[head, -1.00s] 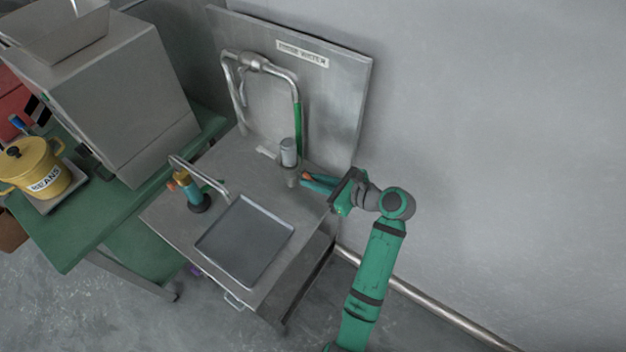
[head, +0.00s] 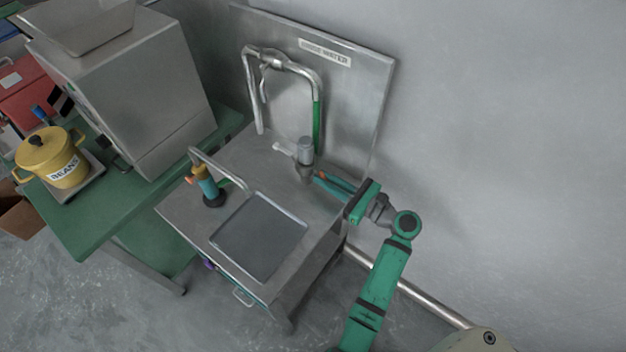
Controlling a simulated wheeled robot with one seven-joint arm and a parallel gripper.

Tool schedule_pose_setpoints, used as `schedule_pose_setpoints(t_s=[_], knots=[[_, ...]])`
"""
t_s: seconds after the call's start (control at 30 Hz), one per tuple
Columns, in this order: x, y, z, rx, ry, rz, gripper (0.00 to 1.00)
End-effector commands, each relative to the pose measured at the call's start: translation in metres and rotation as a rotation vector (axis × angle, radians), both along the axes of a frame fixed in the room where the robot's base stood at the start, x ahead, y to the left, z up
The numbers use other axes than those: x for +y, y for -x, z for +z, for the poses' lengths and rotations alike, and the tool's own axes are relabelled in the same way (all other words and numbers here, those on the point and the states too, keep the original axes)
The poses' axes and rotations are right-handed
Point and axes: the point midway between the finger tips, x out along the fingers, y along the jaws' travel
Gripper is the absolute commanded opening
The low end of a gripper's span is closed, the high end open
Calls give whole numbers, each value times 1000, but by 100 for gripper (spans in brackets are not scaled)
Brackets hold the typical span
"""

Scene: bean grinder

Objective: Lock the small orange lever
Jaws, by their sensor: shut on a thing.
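The small orange lever (head: 338,181) shows as a thin orange strip beside the grey cylinder fitting (head: 305,152) at the back of the metal worktop. My gripper (head: 322,178) reaches in from the right with its teal fingers close against this fitting. It is shut on the lever, as far as the small view shows. The fingers and their tips hide part of the lever, so its exact angle and whether it is locked cannot be told.
A bent steel pipe (head: 318,90) rises in front of the upright steel panel (head: 370,85). A square tray (head: 260,236) lies in the worktop. A teal and orange fitting (head: 207,185) stands to its left. A large grey machine (head: 140,90) and yellow pot (head: 52,158) are further left.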

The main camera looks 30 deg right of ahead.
Motion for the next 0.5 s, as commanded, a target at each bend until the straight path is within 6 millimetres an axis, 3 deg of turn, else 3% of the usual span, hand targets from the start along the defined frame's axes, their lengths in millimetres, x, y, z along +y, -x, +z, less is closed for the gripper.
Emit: schedule_pose_setpoints(t_s=[0.4, 0.43, 0.5], knots=[[-5, 3, -1, -13, -7, -9, 0], [-5, 3, -1, -13, -7, -10, 18], [-5, 3, -1, -13, -7, -10, 30]])
